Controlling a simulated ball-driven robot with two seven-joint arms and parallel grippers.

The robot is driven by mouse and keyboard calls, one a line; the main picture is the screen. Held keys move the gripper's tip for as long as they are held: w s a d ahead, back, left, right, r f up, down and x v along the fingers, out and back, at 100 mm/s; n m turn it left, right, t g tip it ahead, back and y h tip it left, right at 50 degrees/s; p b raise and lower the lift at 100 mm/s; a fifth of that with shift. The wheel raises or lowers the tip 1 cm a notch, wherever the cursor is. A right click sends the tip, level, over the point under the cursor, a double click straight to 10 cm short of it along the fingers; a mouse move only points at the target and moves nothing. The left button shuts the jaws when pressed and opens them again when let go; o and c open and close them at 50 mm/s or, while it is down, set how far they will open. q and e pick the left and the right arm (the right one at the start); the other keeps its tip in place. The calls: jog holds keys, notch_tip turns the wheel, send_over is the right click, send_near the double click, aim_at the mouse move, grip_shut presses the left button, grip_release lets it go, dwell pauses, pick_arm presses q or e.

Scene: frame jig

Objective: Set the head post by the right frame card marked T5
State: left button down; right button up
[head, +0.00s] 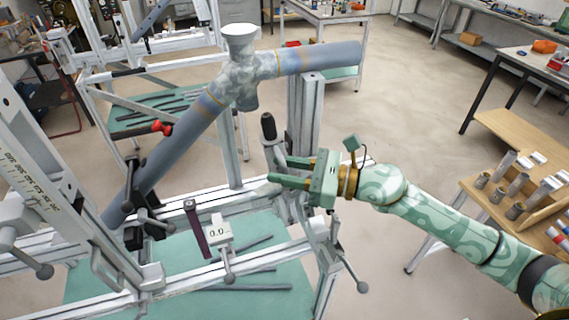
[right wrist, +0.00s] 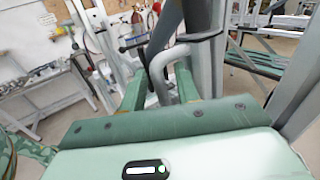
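My right gripper (head: 289,172) comes in from the right, its two green fingers apart and pointing left. They are beside a grey post with a black top (head: 268,127) at the right side of the jig; I cannot tell whether this is the head post. In the right wrist view a bent grey handle (right wrist: 157,66) stands between or just beyond the spread fingers (right wrist: 160,88); contact cannot be told. No card marked T5 is legible. My left gripper is not in view.
A blue-grey tube frame (head: 180,140) slants across the jig, with a mottled joint and pale cone (head: 239,40) on top. Upright jig posts (head: 305,110) stand close to my right gripper. A wooden bench (head: 520,130) with small parts is at the right. Floor is clear between.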

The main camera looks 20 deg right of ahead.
jog(key=shift+w+a+f, duration=0.1)
grip_shut()
jog(key=a+p, duration=0.2)
jog(key=p, duration=0.1)
jog(key=a+n+h+p, duration=0.1)
jog(key=p, duration=0.1)
jog(key=shift+a+f+g, duration=0.1)
jog(key=shift+f+g, duration=0.15)
jog(key=shift+g, duration=0.15)
grip_release()
jog(key=shift+f, duration=0.1)
